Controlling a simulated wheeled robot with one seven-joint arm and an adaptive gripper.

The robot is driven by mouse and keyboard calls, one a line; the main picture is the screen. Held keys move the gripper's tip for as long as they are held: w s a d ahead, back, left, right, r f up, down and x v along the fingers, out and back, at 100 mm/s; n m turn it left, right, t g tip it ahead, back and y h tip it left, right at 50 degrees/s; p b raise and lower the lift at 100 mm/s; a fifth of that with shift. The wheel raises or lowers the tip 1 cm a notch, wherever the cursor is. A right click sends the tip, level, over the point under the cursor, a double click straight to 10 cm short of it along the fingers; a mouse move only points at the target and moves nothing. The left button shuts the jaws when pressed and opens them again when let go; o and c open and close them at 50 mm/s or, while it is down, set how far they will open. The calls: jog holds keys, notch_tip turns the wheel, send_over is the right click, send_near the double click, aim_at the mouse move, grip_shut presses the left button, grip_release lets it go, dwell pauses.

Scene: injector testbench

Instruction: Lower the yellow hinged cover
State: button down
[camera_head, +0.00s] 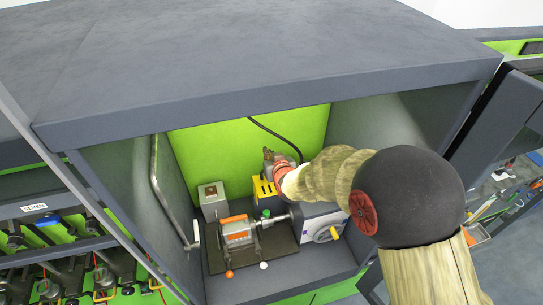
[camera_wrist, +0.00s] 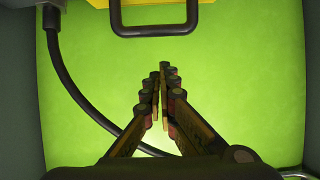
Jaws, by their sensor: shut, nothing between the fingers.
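The yellow cover (camera_head: 264,193) is a yellow piece with dark slots, near the back of the cabinet bay in the head view. Part of it is hidden by my arm, and I cannot tell its exact tilt. In the wrist view a yellow edge (camera_wrist: 195,4) shows at the top, with a dark bar handle (camera_wrist: 155,31) on it. My gripper (camera_head: 268,154) is over the cover, in front of the green back wall. In the wrist view my gripper (camera_wrist: 165,70) has its fingers together, empty, and apart from the handle in the picture.
A grey machine with an orange part (camera_head: 237,230) stands on a dark plate in front. A grey box (camera_head: 213,196) stands left, a white-fronted unit (camera_head: 322,229) right. A black cable (camera_head: 270,130) hangs on the green wall (camera_head: 215,145). A bent metal rail (camera_head: 156,185) runs along the left wall.

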jog(key=shift+s+d+f+p, duration=0.15)
jog(key=shift+s+f+p, duration=0.35)
jog(key=shift+s, duration=0.1)
jog(key=shift+s+d+f+p, duration=0.15)
jog(key=shift+s+f+p, duration=0.2)
jog(key=shift+s+f, duration=0.15)
jog(key=shift+f, duration=0.15)
jog(key=shift+s, duration=0.15)
jog(key=shift+f, duration=0.1)
